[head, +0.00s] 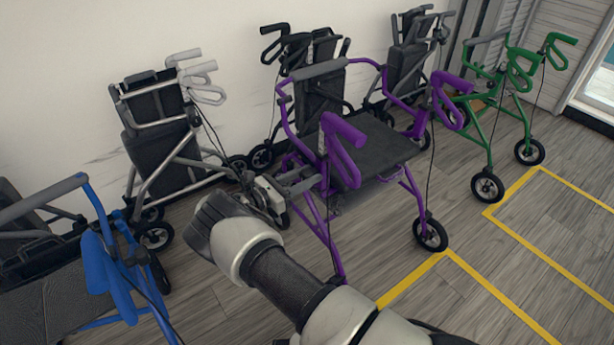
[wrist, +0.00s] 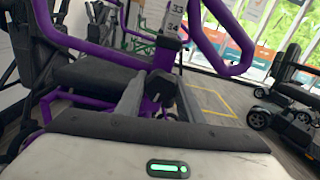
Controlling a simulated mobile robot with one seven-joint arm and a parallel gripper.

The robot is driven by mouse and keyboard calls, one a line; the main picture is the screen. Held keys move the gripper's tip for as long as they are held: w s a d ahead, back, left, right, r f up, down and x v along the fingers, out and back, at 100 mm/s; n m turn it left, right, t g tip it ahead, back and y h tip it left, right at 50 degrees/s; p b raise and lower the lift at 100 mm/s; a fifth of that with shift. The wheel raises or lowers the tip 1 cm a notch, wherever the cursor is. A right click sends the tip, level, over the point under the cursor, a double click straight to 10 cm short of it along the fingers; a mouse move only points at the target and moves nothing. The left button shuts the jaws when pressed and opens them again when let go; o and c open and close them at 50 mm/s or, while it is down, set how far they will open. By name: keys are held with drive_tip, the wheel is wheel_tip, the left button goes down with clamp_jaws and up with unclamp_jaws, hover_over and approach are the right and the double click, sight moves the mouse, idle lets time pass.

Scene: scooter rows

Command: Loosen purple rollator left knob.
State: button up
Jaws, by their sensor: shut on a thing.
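The purple rollator (head: 312,215) stands unfolded in the middle of the head view, with a dark seat, a grey backrest bar and purple handle loops. My gripper (head: 312,180) reaches its near side post, just below the near purple handle (head: 343,150). In the wrist view, my gripper (wrist: 160,92) is shut on a small dark knob (wrist: 162,86) at the purple post, below the numbered height scale (wrist: 174,22). In the head view, the knob is hidden behind the fingers and frame.
A blue rollator (head: 105,270) stands at the lower left, and a folded grey rollator (head: 160,150) is behind my arm. Dark folded rollators (head: 315,80) line the wall. A green rollator (head: 500,85) is at the right. Floor with yellow lines (head: 480,280) is open at the front right.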

drive_tip(key=o, duration=1.1)
drive_tip(key=shift+c, duration=0.2)
drive_tip(key=v, duration=1.7)
drive_tip(key=shift+s+a+p, duration=0.2)
drive_tip(key=shift+p, duration=0.1)
drive_tip(key=shift+r, duration=0.1)
